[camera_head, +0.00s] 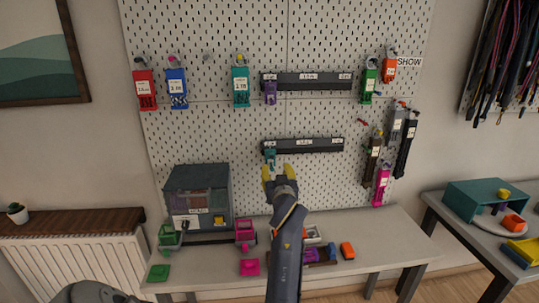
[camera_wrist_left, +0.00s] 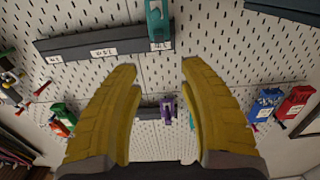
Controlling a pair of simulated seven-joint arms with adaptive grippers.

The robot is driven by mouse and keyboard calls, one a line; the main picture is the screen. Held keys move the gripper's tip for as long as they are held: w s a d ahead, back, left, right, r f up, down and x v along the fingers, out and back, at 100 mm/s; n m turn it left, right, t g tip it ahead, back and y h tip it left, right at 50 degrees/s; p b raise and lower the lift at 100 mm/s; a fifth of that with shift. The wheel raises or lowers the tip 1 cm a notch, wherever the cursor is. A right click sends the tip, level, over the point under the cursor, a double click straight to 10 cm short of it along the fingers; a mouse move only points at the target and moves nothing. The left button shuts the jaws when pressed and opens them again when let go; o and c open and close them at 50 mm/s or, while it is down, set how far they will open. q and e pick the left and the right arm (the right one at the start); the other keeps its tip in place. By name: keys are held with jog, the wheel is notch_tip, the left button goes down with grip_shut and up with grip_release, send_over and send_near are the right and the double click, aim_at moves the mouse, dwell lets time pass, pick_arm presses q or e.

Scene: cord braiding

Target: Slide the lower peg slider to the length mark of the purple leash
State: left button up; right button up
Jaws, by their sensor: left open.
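The lower rail (camera_head: 315,146) is a dark bar on the pegboard with white labels along it. Its teal peg slider (camera_head: 270,156) sits at the left end. In the left wrist view the rail (camera_wrist_left: 85,47) and teal slider (camera_wrist_left: 157,22) appear at the top, with the picture turned over. My left gripper (camera_head: 280,173) is open and empty just below the slider, its yellow fingers (camera_wrist_left: 160,70) apart and not around it. A purple slider (camera_head: 270,93) hangs at the left of the upper rail (camera_head: 315,82). I cannot tell which hanging leash is purple. My right gripper is not visible.
Red (camera_head: 145,90), blue (camera_head: 177,88) and teal (camera_head: 240,86) tagged items hang at the left. Dark leashes (camera_head: 406,145) and a pink tagged item (camera_head: 381,187) hang right of the lower rail. A grey house-shaped box (camera_head: 198,180) stands on the table (camera_head: 370,235) below.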

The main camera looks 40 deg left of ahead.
aim_at(271, 151)
pick_arm(q)
jog(key=x, duration=1.4)
jog(key=shift+w, duration=0.1)
jog(key=shift+c, duration=0.2)
grip_shut()
